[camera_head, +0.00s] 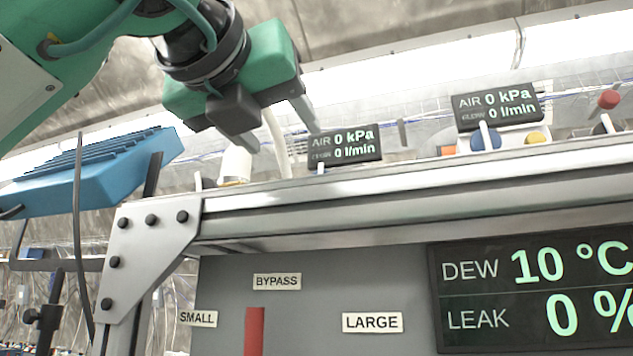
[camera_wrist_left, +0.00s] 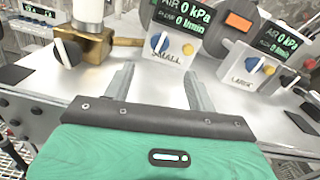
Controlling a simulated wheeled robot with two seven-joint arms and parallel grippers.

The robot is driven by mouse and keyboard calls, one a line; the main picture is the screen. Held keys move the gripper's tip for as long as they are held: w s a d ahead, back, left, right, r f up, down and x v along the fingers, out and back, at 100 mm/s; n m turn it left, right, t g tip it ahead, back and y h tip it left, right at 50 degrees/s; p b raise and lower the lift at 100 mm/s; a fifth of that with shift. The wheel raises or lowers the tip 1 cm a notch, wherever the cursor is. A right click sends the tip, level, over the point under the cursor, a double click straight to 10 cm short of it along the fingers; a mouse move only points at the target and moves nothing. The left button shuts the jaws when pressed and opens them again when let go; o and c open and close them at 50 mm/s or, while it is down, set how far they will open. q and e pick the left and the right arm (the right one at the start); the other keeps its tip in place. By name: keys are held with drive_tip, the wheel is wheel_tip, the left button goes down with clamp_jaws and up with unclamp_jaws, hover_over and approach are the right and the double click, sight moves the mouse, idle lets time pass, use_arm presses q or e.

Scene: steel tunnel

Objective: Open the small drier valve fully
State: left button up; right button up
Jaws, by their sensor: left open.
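In the left wrist view a white block (camera_wrist_left: 166,66) marked SMALL carries a round blue knob (camera_wrist_left: 156,40) with a white pointer bar, a yellow knob (camera_wrist_left: 185,52) and a display reading 0 kPa and 0 l/min. Which knob is the drier valve is not written. My left gripper (camera_head: 282,138) is open and empty, above the shelf. In the left wrist view its fingers (camera_wrist_left: 157,82) point toward the SMALL block, one either side, apart from it. In the head view the SMALL display (camera_head: 345,146) shows beside the fingers, and the block is mostly hidden by the shelf edge. My right gripper is not in view.
A brass fitting (camera_wrist_left: 98,48) with a white tube and handle stands left of the block. A LARGE block (camera_wrist_left: 234,72) stands right. The front panel (camera_head: 340,290) has a red bar (camera_head: 254,332) below BYPASS. A blue ribbed tray-like object (camera_head: 90,175) is at left.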

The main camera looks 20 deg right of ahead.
sight(316, 172)
use_arm(q)
drive_tip(key=p+x, duration=0.4)
drive_tip(key=x, duration=0.9)
drive_tip(key=shift+r, duration=0.1)
drive_tip(key=shift+w+d, duration=0.25)
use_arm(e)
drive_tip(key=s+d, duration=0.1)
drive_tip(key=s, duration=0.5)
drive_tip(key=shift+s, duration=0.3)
use_arm(q)
drive_tip(key=shift+c, duration=0.3)
